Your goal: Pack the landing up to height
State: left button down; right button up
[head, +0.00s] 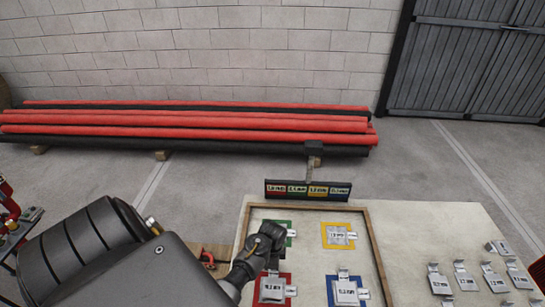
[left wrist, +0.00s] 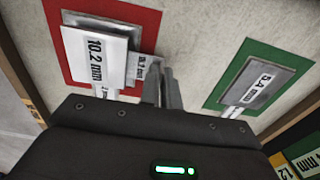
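The red landing (head: 292,280) lies at the board's near left, carrying metal plates (head: 272,290). In the left wrist view the red landing (left wrist: 54,75) bears a thick metal piece marked 10.2 mm (left wrist: 92,55), with more tags beside it. The green landing (head: 291,241) is partly hidden by my left gripper; its plate (left wrist: 258,84) reads 5.4 mm. The yellow landing (head: 326,242) and blue landing (head: 331,295) also carry plates. My left gripper (left wrist: 163,88) points down between the red and green landings. Its fingers look close together, with nothing clearly between them. My right gripper is out of view.
A wooden frame (head: 377,255) borders the board. A colour-coded sign (head: 308,190) stands at its back edge. Several loose tagged plates (head: 466,279) lie on the table (head: 455,225) at right. Red and black pipes (head: 190,125) lie by the wall.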

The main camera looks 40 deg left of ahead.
pick_arm(q)
jog(key=shift+f, duration=0.5)
jog(key=c, duration=1.6)
grip_release()
jog(key=shift+o, duration=0.2)
notch_tip(320, 180, up, 11)
jog(key=b, duration=0.1)
jog(key=shift+f, duration=0.1)
